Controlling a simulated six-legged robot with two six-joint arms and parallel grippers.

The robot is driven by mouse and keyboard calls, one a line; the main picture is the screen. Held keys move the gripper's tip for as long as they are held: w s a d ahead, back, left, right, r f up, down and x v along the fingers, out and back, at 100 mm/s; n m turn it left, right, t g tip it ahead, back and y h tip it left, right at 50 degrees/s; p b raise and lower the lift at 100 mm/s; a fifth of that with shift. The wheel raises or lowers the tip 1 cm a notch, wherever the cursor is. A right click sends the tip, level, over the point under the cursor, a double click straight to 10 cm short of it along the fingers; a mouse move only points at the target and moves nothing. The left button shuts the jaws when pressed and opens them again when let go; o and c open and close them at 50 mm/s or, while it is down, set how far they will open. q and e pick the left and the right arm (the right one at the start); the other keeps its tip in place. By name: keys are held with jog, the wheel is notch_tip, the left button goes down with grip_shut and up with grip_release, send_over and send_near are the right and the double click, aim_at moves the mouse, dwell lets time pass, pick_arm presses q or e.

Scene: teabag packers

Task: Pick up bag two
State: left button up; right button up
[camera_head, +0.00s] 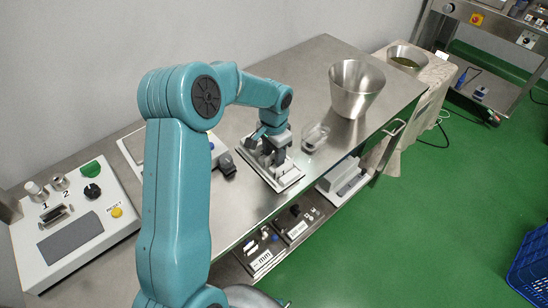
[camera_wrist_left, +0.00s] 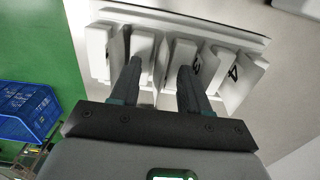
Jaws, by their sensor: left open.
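A white rack (camera_head: 291,181) with several upright white pieces stands on the steel bench. My left gripper (camera_head: 273,157) points down over it, and the fingers hide much of the rack in the head view. In the left wrist view the rack (camera_wrist_left: 185,14) lies under the open fingers of my gripper (camera_wrist_left: 161,74). A white upright panel (camera_wrist_left: 161,60) shows between the fingers, but no number on it is readable. To the right, a panel marked 4 (camera_wrist_left: 243,84) leans at an angle. Which panel is bag two I cannot tell for certain. My right gripper is out of view.
A steel funnel bowl (camera_head: 357,88) and a small clear container (camera_head: 315,136) stand right of the rack. A control panel (camera_head: 75,215) is at the left. A blue crate (camera_head: 530,262) sits on the green floor. The bench front edge is close to the rack.

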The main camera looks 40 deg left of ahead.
pick_arm(q)
grip_shut()
jog(key=shift+r, duration=0.1)
dwell(0.4)
